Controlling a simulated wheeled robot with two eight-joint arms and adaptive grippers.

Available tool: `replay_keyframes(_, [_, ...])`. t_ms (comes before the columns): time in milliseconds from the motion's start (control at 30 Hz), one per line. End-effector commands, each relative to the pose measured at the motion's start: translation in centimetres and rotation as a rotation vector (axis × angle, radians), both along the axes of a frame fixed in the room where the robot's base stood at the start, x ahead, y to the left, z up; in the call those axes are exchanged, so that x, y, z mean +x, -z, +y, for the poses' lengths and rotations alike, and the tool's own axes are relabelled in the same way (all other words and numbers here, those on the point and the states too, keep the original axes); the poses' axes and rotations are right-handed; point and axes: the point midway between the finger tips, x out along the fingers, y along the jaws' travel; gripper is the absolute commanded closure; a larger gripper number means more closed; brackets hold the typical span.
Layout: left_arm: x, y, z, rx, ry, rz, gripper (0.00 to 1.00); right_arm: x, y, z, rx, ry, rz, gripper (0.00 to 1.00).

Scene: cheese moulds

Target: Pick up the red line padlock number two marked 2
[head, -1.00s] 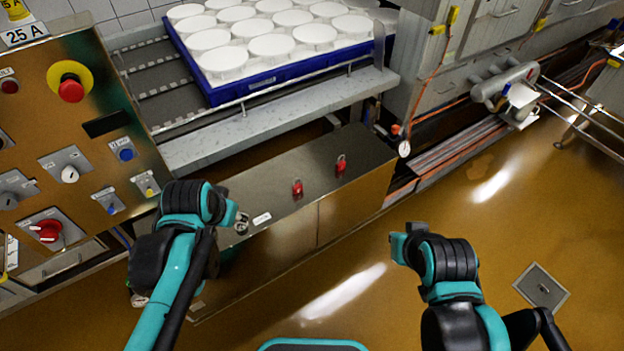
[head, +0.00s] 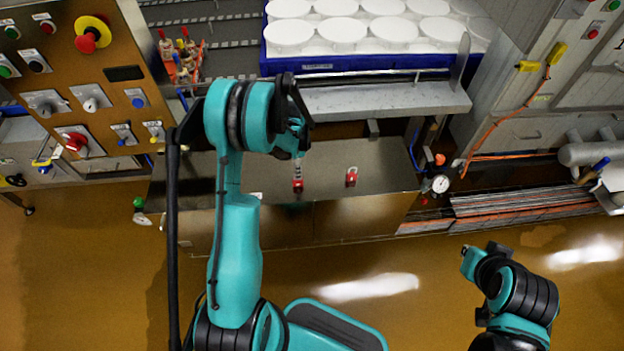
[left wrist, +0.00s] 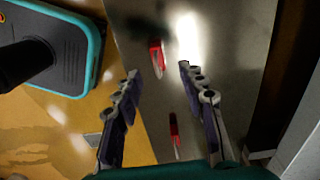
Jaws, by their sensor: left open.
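Two red padlocks lie on the top of a long steel box (head: 385,165). In the head view, the left padlock (head: 298,185) is just below my left gripper (head: 297,160), and the right padlock (head: 351,177) is a short way to the right. Their markings are too small to read. In the left wrist view, my left gripper (left wrist: 158,71) is open and empty, pointing down over the box. One padlock (left wrist: 156,55) shows between its fingertips; the other padlock (left wrist: 174,133) shows lower, between the fingers. My right gripper (head: 468,262) is low at the right, away from the box; its jaws are unclear.
A control panel (head: 75,75) with buttons and knobs stands at the left. A blue tray (head: 275,62) of white cheese moulds sits behind the box on a metal ledge (head: 385,98). A gauge (head: 440,184) is beyond the box's right end. The floor in front is clear.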

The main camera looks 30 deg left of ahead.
Motion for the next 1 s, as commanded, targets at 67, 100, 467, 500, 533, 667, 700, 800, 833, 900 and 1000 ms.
replay_keyframes(67, [0.0,1.1,0.1,0.000,0.003,0.002,0.59,0.0,0.5,0.0,0.000,0.000,0.000,1.00])
replay_keyframes(100, [0.0,1.5,0.1,0.000,0.003,0.002,0.59,0.0,0.7,0.0,0.000,0.000,0.000,1.00])
replay_keyframes(467, [-0.2,5.9,-0.1,-0.001,0.002,0.001,0.59,0.0,3.1,0.0,0.000,0.000,0.000,1.00])
replay_keyframes(500, [-0.3,6.6,-0.2,-0.001,0.002,0.001,0.59,0.0,3.4,0.0,0.000,0.000,0.000,1.00])
replay_keyframes(533, [-0.2,7.0,-0.1,-0.001,0.002,0.001,0.59,0.0,3.6,0.0,0.000,0.000,0.000,1.00])
replay_keyframes(667, [-0.3,7.8,-0.2,0.000,0.002,0.000,0.59,0.0,3.9,0.0,0.000,0.000,0.000,1.00])
replay_keyframes(700, [-0.3,7.8,-0.2,0.000,0.002,0.000,0.59,0.0,3.8,0.0,0.000,0.000,0.000,1.00])
replay_keyframes(800, [-0.3,7.7,-0.2,0.000,0.002,0.000,0.59,0.0,3.7,0.0,0.000,0.000,0.000,1.00])
replay_keyframes(833, [-0.3,7.7,-0.2,0.000,0.002,0.000,0.59,0.0,3.7,0.0,0.000,0.000,0.000,1.00])
replay_keyframes(900, [-0.3,7.7,-0.2,0.000,0.002,0.000,0.75,0.0,3.7,0.0,0.000,0.000,0.000,1.00])
replay_keyframes(1000, [-0.3,7.7,-0.2,0.000,0.002,0.000,1.00,0.0,3.7,0.0,0.000,0.000,0.000,1.00])
